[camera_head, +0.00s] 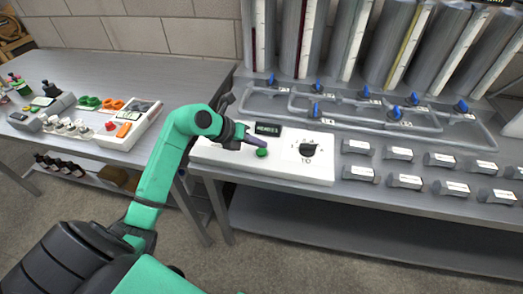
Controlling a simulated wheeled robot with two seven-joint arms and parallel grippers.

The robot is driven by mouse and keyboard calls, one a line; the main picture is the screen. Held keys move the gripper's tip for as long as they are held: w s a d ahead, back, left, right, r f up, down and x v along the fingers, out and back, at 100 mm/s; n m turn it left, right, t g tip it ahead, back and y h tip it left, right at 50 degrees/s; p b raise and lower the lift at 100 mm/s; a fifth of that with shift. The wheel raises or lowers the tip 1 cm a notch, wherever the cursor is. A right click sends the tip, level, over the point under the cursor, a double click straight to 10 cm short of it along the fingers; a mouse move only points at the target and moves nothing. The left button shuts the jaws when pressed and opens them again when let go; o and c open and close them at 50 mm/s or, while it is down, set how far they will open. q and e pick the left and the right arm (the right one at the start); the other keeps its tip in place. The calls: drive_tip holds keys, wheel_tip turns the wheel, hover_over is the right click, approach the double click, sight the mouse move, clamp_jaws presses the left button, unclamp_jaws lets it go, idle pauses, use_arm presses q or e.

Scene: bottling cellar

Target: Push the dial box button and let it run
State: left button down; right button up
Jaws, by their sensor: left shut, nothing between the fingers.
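The dial box (225,155) is a low white box at the left front of the right-hand bench. On it are a green button (262,152), a black dial (307,149) and a small dark display (267,129) whose text is too small to read surely. My left gripper (264,142) is shut and empty. Its fingertips are just above and behind the green button; I cannot tell whether they touch it. My left arm comes in from the lower left and hides part of the box's left end. My right gripper is not in view.
Several grey labelled blocks (404,181) stand right of the box. Behind are pipes with blue valves (316,111) and tall cylinders (390,40). The left bench (140,75) holds a control panel (124,131) with coloured buttons. A gap separates the benches.

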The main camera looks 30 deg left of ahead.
sight(258, 153)
use_arm(q)
drive_tip(key=shift+f, duration=0.1)
idle(0.6)
drive_tip(key=shift+f+b, duration=0.35)
drive_tip(key=shift+f+b, duration=0.35)
drive_tip(key=shift+f, duration=0.15)
idle(0.5)
drive_tip(key=shift+r, duration=0.1)
drive_tip(key=shift+r+p, duration=0.75)
drive_tip(key=shift+r, duration=0.1)
wheel_tip(258, 153, up, 5)
drive_tip(key=p, duration=0.4)
